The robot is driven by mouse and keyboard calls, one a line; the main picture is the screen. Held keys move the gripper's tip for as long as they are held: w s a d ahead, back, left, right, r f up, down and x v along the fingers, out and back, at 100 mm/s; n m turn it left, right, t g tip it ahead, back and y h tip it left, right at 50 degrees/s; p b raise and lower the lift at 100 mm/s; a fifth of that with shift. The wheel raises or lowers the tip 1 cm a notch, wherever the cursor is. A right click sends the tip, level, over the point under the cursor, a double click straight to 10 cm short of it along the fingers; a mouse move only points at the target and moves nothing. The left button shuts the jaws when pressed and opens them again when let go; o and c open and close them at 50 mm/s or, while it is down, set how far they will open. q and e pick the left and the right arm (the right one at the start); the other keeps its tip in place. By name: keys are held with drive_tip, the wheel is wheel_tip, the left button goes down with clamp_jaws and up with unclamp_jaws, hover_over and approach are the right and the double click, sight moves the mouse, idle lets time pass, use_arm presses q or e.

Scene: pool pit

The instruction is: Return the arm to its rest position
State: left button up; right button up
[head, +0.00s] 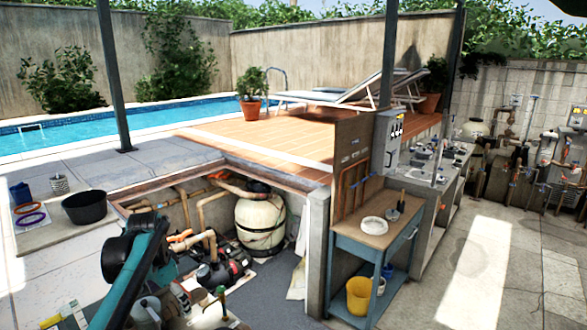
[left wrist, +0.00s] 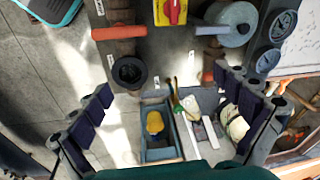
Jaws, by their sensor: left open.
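My left arm (head: 128,270), teal with black joints, reaches up from the lower left of the head view, in front of the equipment pit. In the left wrist view my left gripper (left wrist: 170,105) is open, its dark padded fingers spread wide on both sides. Nothing is held between them. My right gripper is in neither view.
The pit holds a cream tank (head: 260,222) and several pipes. A blue workbench (head: 375,240) carries a white plate (head: 374,226), with a yellow bucket (head: 359,296) below. A black tub (head: 84,208) stands on the left paving. Open paving lies at the right.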

use_arm(q)
drive_tip(key=s+d+f+n+t+b, duration=0.2)
drive_tip(key=s+d+f, duration=0.5)
drive_tip(key=s, duration=0.4)
drive_tip(key=s+d+f+n+t+b, duration=0.3)
drive_tip(key=s+d+f, duration=0.4)
drive_tip(key=s, duration=0.5)
drive_tip(key=shift+f+n+b, duration=0.25)
drive_tip(key=shift+n+b, duration=0.35)
drive_tip(key=shift+b, duration=0.55)
drive_tip(key=shift+s+d, duration=0.1)
